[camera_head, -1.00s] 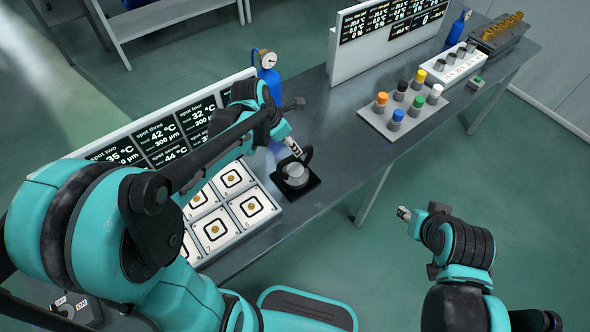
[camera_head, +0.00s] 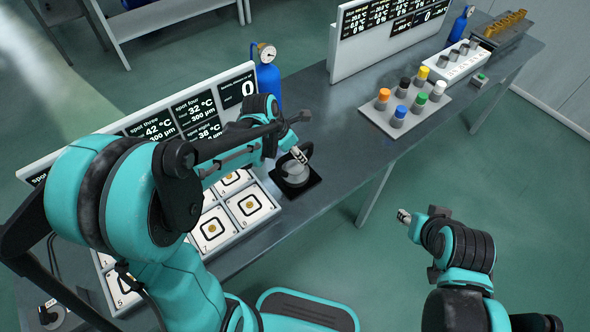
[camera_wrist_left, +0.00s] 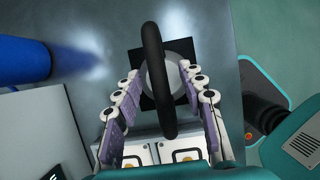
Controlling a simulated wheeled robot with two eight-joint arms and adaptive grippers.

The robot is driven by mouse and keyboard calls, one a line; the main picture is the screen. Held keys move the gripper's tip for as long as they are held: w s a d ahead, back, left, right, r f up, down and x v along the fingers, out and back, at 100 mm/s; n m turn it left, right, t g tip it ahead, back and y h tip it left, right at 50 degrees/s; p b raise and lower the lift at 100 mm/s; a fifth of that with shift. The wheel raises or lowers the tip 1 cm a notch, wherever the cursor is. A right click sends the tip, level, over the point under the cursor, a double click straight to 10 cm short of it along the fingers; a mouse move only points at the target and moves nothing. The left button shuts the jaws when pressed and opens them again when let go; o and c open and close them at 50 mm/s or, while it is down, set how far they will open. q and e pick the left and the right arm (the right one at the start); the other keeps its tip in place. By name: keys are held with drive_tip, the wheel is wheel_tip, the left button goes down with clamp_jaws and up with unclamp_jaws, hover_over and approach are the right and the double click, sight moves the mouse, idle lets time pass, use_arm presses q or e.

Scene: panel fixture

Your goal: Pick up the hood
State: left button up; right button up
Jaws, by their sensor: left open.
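The hood (camera_head: 294,174) is a grey, rounded cover with a black loop handle. It stands on a black square pad (camera_head: 313,188) on the bench. In the left wrist view the hood (camera_wrist_left: 182,84) lies under the handle, which runs as a dark upright loop. My left gripper (camera_wrist_left: 160,75) is open, its fingers on either side of the handle in that view. In the head view my left gripper (camera_head: 299,154) is right at the handle; contact cannot be told. My right gripper (camera_head: 404,216) hangs off the bench's front side, far from the hood; its jaws are too small to judge.
A display panel (camera_head: 150,107) and numbered tiles (camera_head: 212,230) lie left of the hood. A blue gas bottle (camera_head: 269,82) with a gauge stands behind it. A rack of coloured-cap vials (camera_head: 440,112) is to the right. The bench (camera_head: 340,130) between is clear.

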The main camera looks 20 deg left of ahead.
use_arm(q)
drive_tip(key=shift+f, duration=0.2)
idle(0.3)
clamp_jaws()
